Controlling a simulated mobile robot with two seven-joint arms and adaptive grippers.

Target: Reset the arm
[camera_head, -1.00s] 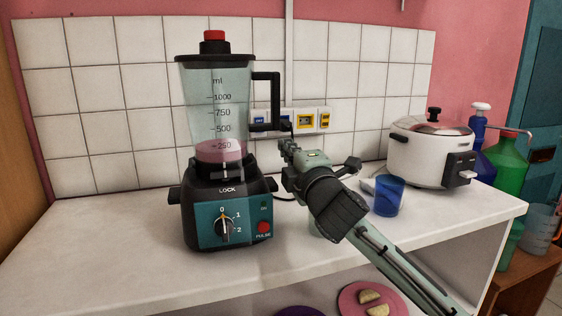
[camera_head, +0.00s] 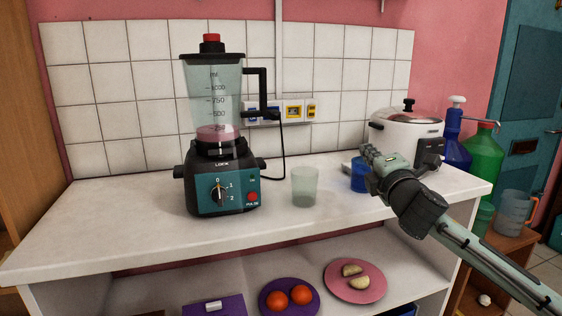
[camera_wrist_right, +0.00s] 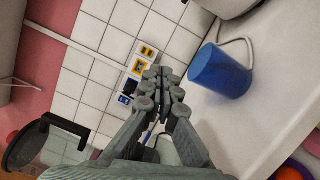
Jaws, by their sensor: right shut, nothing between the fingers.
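My right gripper (camera_head: 369,152) is shut and empty. It is raised over the right part of the white counter (camera_head: 110,222), in front of the rice cooker and the blue cup in the head view. In the right wrist view its closed fingers (camera_wrist_right: 160,75) point toward the tiled wall and sockets. My arm hides part of the blue cup (camera_head: 358,176) in the head view; the cup shows whole in the right wrist view (camera_wrist_right: 220,72). My left gripper is not in view.
A blender (camera_head: 217,140) with pink liquid stands on the counter's left. A clear greenish cup (camera_head: 305,188) stands mid-counter. A white rice cooker (camera_head: 400,135) stands at the right, with bottles (camera_head: 484,155) beyond. Plates with tomatoes (camera_head: 290,297) and pale pieces (camera_head: 354,281) lie on the shelf below.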

